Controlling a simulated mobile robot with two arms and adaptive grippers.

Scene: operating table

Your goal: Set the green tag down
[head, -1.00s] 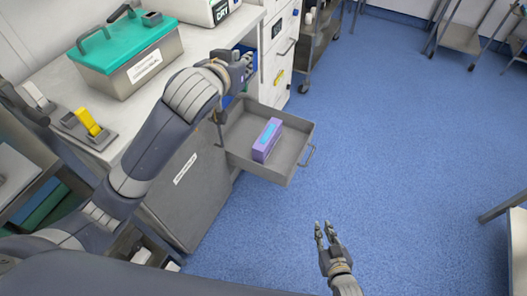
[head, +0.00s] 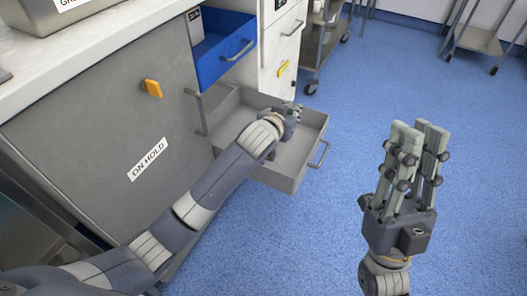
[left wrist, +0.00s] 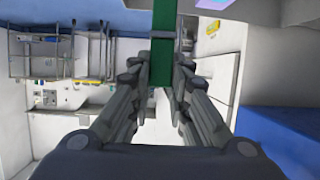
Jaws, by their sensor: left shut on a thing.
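The green tag (left wrist: 164,42) is a flat green strip in the left wrist view, running up from between my left fingers to the top edge. My left gripper (left wrist: 164,82) is shut on it. In the head view my left gripper (head: 294,112) is over the open grey drawer (head: 288,182), near its far side. The tag is mostly hidden there, and I cannot tell whether it touches anything. My right gripper (head: 418,128) is open and empty, fingers up, over the floor to the right.
An open blue drawer (head: 222,58) sits above and behind the grey one.

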